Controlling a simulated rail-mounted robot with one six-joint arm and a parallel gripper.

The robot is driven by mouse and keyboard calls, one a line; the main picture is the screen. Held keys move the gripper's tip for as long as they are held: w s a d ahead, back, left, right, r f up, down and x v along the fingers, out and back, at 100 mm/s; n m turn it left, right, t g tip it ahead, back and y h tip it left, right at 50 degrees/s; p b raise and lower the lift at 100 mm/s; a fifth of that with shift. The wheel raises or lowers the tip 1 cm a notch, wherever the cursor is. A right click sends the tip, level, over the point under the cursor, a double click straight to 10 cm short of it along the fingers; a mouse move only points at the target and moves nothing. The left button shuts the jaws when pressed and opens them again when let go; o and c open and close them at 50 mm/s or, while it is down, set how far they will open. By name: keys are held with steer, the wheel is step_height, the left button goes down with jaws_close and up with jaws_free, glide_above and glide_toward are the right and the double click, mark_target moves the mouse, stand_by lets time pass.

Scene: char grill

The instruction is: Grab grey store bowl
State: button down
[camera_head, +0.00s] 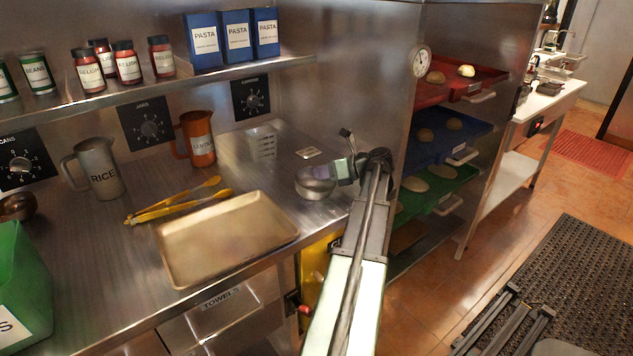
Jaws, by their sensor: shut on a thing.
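The grey store bowl (314,186) is a small round metal bowl at the right end of the steel counter, near its front edge. My gripper (340,170) is at the bowl's right side and is shut on its rim. The bowl looks upright and on or just above the counter; I cannot tell which. My arm comes in from the lower right, and the fingertips are small and partly hidden by the wrist.
A gold tray (226,238) and yellow tongs (180,203) lie left of the bowl. The rice jug (97,168) and lentil jug (197,140) stand farther back. A clear container (263,143) is behind the bowl. A shelf rack (440,130) is to the right.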

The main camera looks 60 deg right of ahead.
step_height(320, 180, up, 20)
steer(key=p, duration=2)
